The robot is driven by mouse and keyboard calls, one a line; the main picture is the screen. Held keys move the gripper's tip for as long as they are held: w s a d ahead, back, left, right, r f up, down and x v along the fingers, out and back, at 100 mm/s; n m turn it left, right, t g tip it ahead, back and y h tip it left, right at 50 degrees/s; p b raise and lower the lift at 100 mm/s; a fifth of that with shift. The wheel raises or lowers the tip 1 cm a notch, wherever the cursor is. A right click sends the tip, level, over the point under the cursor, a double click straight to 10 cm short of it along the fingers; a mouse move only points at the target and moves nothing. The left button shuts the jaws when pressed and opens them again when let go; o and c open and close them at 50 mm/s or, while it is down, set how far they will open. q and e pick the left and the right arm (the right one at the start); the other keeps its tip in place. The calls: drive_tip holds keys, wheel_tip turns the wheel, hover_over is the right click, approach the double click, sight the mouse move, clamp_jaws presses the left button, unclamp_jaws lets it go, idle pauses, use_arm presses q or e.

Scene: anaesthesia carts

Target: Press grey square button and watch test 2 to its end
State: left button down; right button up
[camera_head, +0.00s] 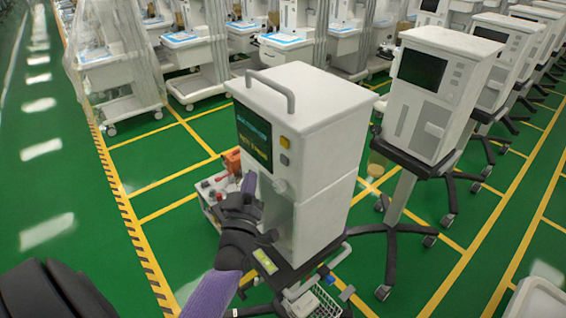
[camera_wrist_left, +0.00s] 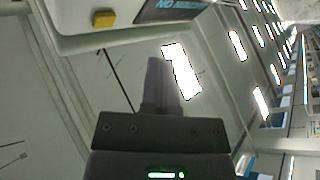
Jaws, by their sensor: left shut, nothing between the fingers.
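A white machine (camera_head: 309,96) stands in front of me with a dark screen (camera_head: 254,136) that shows green and yellow text too small to read. In the left wrist view the shut fingers (camera_wrist_left: 156,72) point up towards the machine's edge. The yellow button (camera_wrist_left: 103,18) and a screen corner (camera_wrist_left: 172,9) show there; the grey button does not. My right gripper is out of view.
A similar white machine (camera_head: 432,110) on a wheeled stand is close on the right, with more in a row behind. A low trolley with red and orange items (camera_head: 228,165) stands behind my left gripper. Green floor (camera_head: 60,180) is open at the left.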

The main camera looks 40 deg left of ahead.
sight(280, 157)
use_arm(q)
drive_tip(key=shift+w+d+b, duration=0.25)
drive_tip(key=shift+w+b, duration=0.05)
drive_tip(key=shift+w, duration=0.65)
drive_tip(key=shift+w+d+b, duration=0.3)
drive_tip(key=shift+w, duration=0.6)
drive_tip(key=shift+w+d+b, duration=0.25)
drive_tip(key=shift+w+b, duration=0.05)
drive_tip(key=shift+w, duration=0.65)
drive_tip(key=shift+w, duration=0.1)
drive_tip(key=shift+w+d, duration=0.15)
drive_tip(key=shift+w, duration=0.15)
drive_tip(key=shift+w+d+b, duration=0.1)
drive_tip(key=shift+w+b, duration=0.3)
idle(0.3)
drive_tip(key=shift+s, duration=0.1)
drive_tip(key=shift+s+a+p, duration=0.2)
drive_tip(key=shift+s+p, duration=0.3)
drive_tip(key=shift+s, duration=0.2)
